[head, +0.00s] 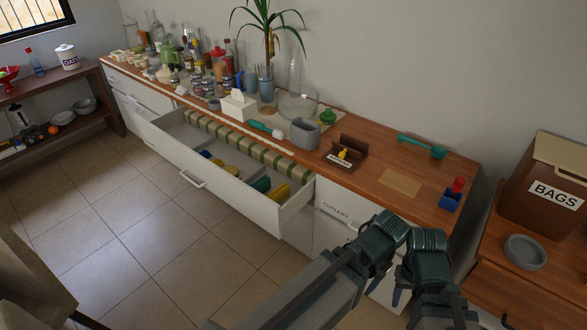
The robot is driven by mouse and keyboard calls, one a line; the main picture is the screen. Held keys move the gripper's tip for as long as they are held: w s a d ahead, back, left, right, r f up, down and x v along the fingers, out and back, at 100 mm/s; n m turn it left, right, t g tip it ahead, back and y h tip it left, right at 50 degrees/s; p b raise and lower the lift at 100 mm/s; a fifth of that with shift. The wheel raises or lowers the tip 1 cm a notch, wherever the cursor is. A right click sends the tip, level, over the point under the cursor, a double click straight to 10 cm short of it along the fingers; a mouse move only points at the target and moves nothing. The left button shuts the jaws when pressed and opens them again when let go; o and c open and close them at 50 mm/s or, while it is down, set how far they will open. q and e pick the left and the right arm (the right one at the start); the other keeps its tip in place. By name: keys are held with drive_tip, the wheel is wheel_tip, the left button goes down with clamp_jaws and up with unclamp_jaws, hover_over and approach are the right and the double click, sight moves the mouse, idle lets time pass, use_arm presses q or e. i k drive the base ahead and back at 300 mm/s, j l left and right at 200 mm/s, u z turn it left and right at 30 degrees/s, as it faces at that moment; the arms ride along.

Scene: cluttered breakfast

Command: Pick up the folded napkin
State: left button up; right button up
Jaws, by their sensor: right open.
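A flat tan rectangle (400,182), which may be the folded napkin, lies on the wooden counter near its right end. I cannot tell cloth from mat at this size. A rolled or folded green-and-cream striped cloth (243,148) runs along the back of the open drawer. My right arm comes in from the bottom, in front of the counter.
The white drawer (190,178) stands open, with yellow and green items inside. Bottles crowd the far left.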

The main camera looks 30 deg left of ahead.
sight(280, 193)
drive_tip(key=u, duration=1.1)
